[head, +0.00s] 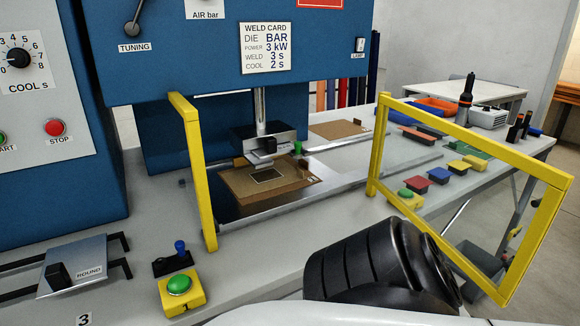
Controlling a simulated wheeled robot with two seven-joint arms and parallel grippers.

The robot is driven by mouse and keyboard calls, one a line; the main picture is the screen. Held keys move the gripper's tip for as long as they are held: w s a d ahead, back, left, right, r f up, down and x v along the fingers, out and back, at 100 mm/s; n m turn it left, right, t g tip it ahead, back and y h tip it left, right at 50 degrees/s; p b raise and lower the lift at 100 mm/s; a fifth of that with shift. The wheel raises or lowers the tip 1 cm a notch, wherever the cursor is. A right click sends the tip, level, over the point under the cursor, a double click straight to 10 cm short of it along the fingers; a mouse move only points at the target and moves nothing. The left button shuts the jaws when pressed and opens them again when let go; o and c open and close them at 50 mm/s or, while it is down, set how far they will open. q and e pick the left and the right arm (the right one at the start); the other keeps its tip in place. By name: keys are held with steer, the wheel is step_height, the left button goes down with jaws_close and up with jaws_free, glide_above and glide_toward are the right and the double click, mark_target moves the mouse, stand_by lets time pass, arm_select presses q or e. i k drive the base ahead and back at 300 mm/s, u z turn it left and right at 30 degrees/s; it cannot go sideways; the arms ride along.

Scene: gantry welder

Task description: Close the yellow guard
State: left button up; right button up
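The yellow guard (470,136) is a yellow frame around a clear panel. It stands swung out towards me on the right of the welding bay, with its far upright by the bench and its near corner low at the right. A separate yellow frame (196,160) stands upright at the left of the bay. The front between them is open. A black ribbed part of my arm is at the lower middle, overlapping the guard's lower part in the picture. I see neither gripper's fingers.
Under the welding head (268,140) lies a brown board (240,187). A yellow box with a green button (178,284) is on the bench front. Several coloured blocks (440,175) lie behind the guard. A metal plate marked ROUND (75,262) is at left.

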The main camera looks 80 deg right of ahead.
mark_target(559, 181)
steer(key=u, duration=0.55)
steer(key=k, duration=1.95)
steer(key=z, duration=2.2)
steer(key=i, duration=0.5)
steer(key=u, duration=1.05)
steer(key=k, duration=1.05)
steer(key=z, duration=0.25)
steer(key=i, duration=0.25)
steer(key=z, duration=0.15)
